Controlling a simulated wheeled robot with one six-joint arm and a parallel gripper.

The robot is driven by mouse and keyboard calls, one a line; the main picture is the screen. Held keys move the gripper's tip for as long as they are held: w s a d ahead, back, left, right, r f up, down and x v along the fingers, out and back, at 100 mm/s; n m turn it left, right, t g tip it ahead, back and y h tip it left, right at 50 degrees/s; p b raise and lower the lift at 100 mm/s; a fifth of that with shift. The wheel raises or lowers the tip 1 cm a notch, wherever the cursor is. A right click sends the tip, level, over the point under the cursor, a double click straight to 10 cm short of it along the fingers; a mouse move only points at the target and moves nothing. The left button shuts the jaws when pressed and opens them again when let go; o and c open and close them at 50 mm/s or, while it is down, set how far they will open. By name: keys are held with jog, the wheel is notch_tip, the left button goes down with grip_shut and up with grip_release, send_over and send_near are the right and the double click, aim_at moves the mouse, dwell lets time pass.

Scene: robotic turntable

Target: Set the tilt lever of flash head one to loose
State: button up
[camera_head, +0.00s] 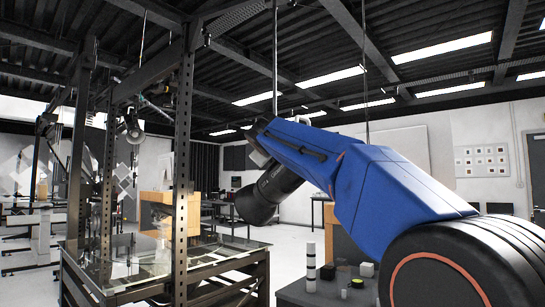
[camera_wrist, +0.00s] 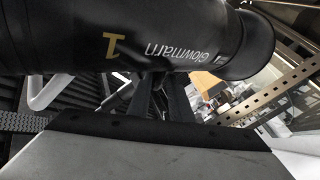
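Flash head one (camera_wrist: 150,35) is a black cylinder marked "Glowmarn" and a gold "1". It fills the top of the wrist view. In the head view a black flash head (camera_head: 268,195) hangs partly behind my blue arm, with its wide end pointing down and left. My gripper (camera_wrist: 163,92) reaches to the underside of the flash head in the wrist view. Its dark fingers blend into the shadow, and whether they touch or hold anything is unclear. A pale bent tube (camera_wrist: 50,92) shows at the left. I cannot make out the tilt lever.
A perforated dark steel frame (camera_head: 183,150) with a glass-topped table (camera_head: 110,280) stands at the left. Another lamp (camera_head: 133,130) hangs within it. Below my arm, a dark table (camera_head: 300,292) holds small items, including a banded white-and-black cylinder (camera_head: 311,270). Thin rods hang from the ceiling.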

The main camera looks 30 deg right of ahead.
jog(key=shift+s+a, duration=0.1)
jog(key=v, duration=1.7)
